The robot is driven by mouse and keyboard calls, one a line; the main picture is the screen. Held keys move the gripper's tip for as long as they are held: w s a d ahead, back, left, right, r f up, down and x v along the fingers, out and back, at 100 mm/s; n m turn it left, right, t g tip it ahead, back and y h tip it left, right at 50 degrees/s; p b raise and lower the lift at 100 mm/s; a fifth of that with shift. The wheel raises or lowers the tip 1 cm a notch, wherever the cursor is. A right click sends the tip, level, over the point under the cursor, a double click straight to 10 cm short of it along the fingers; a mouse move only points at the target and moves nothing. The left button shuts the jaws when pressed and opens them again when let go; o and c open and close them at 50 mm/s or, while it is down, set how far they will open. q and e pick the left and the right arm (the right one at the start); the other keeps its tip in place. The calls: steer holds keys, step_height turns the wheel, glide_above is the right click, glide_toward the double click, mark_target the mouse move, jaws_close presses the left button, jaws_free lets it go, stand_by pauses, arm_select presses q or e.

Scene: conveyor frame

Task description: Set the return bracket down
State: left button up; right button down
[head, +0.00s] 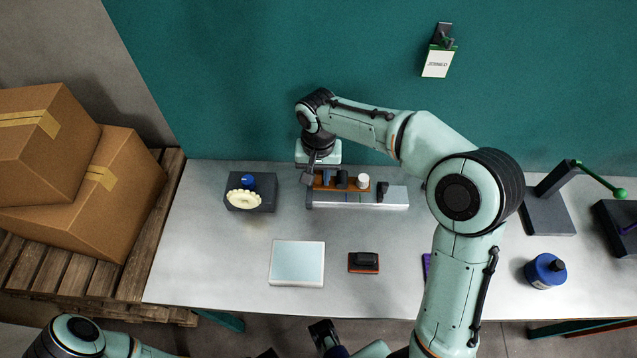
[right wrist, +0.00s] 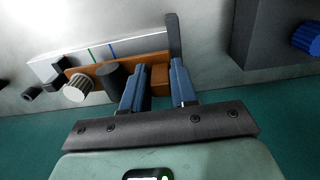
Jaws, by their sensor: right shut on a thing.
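The return bracket (head: 350,187), an orange-brown plate with a dark cylinder and a white ribbed knob, is at the light grey fixture (head: 360,201) at the table's back. My right gripper (head: 316,178) reaches down at its left end. In the right wrist view the blue fingers (right wrist: 158,88) are shut on the orange block of the bracket (right wrist: 92,68). The bracket lies along the fixture (right wrist: 110,46), which has green and blue marks and a dark upright end plate. I cannot tell if it rests on it. My left arm shows at the bottom left; its gripper is unclear.
A dark block with a cream toothed wheel (head: 243,199) and blue knob stands left of the fixture. Bare table surrounds the pad.

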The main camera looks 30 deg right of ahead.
mark_target(318, 184)
steer(key=shift+f, duration=1.8)
steer(key=shift+f+b, duration=0.1)
steer(key=shift+b, duration=0.2)
steer(key=c, duration=0.9)
jaws_free()
step_height(318, 184, up, 12)
steer(key=shift+r+p, duration=0.15)
steer(key=shift+p, duration=0.9)
